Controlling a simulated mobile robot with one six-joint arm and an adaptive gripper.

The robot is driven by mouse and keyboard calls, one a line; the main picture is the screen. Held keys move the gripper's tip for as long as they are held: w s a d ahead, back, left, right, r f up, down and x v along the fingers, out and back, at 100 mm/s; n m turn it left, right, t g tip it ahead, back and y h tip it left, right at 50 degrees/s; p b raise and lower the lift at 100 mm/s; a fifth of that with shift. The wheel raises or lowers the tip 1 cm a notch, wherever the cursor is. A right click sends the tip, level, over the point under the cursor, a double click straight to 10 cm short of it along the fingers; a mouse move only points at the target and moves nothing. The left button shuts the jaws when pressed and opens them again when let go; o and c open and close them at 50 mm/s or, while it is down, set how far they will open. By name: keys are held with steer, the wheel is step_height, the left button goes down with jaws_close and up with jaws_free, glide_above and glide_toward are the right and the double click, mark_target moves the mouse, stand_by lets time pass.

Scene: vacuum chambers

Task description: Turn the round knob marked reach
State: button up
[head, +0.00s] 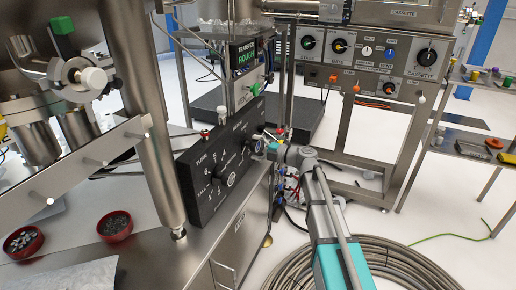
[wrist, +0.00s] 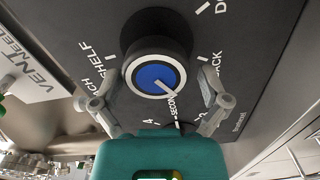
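In the wrist view a round black knob (wrist: 155,70) with a blue cap and white ring stands out from a dark panel. A white line on its cap points to the lower right. In the head view my gripper (head: 273,146) is at the right end of the black panel (head: 195,170); I cannot single out this knob there.
A steel cabinet (head: 215,235) carries the black panel, and two red bowls (head: 115,227) stand at left. A grey control panel (head: 370,65) with several knobs is behind. A coiled hose (head: 395,262) lies on the floor at right. A label plate (wrist: 28,65) hangs left of the knob.

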steer(key=shift+w, duration=0.15)
steer(key=shift+d, duration=0.1)
steer(key=shift+d, duration=0.35)
steer(key=v, duration=1.1)
steer(key=shift+s, duration=0.2)
steer(key=shift+r, duration=0.1)
